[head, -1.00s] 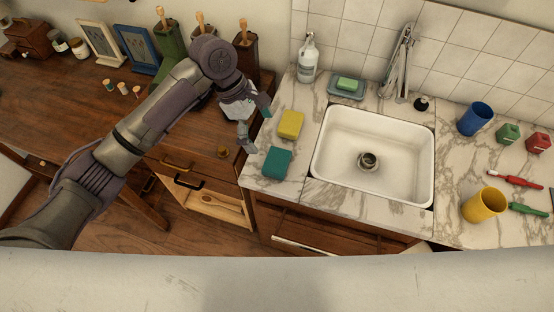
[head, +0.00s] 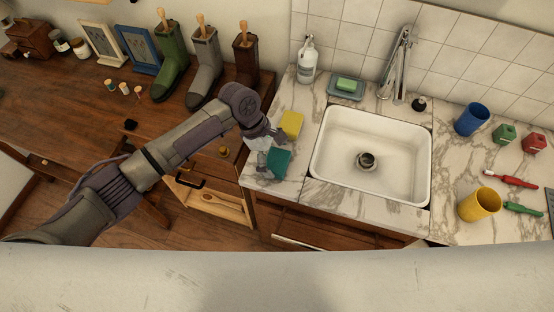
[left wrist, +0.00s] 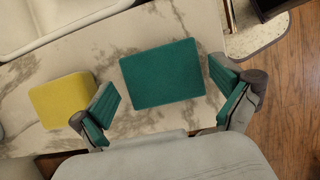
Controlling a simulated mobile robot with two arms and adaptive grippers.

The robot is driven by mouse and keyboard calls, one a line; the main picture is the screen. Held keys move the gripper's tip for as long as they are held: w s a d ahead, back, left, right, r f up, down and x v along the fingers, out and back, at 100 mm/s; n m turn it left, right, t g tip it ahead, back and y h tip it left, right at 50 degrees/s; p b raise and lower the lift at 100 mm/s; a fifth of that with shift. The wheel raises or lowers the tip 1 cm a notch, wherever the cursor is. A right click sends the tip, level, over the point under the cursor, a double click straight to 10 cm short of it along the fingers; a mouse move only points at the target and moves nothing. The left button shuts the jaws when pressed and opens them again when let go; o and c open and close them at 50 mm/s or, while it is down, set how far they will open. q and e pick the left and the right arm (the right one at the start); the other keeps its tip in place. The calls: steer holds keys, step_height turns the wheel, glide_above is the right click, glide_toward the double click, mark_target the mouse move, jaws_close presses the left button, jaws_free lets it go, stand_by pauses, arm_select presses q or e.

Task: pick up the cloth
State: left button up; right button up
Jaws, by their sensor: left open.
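The teal cloth (head: 279,162) lies flat on the marble counter, left of the sink, near the counter's front left corner. In the left wrist view the cloth (left wrist: 162,74) is a thick teal rectangle. My left gripper (head: 270,154) is open above it. In the left wrist view its two teal-padded fingers (left wrist: 164,92) stand on either side of the cloth, apart from it, with nothing held. In the head view the gripper hides part of the cloth. My right gripper is not in view.
A yellow sponge (head: 291,124) lies just behind the cloth, close outside one finger in the left wrist view (left wrist: 63,99). The white sink (head: 415,180) is to the right. A soap bottle (head: 307,62) stands behind. An open drawer (head: 215,203) with a wooden spoon is below left.

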mark_target(280, 161)
arm_select(q)
steer(key=shift+c, duration=0.3)
steer(key=c, duration=0.7)
steer(key=shift+c, duration=0.2)
steer(key=shift+r, duration=0.55)
steer(key=r, duration=0.1)
steer(key=d+r, duration=0.1)
steer(key=r+b, duration=0.1)
steer(key=shift+s+d+r, duration=0.15)
steer(key=shift+s+r, duration=0.2)
steer(key=s+d+r+b, duration=0.1)
steer(key=s+d+r, duration=0.3)
steer(key=d, duration=0.5)
step_height(280, 161, up, 2)
steer(key=shift+s+r+b, duration=0.15)
steer(key=shift+s+b, duration=0.2)
steer(key=shift+s, duration=0.05)
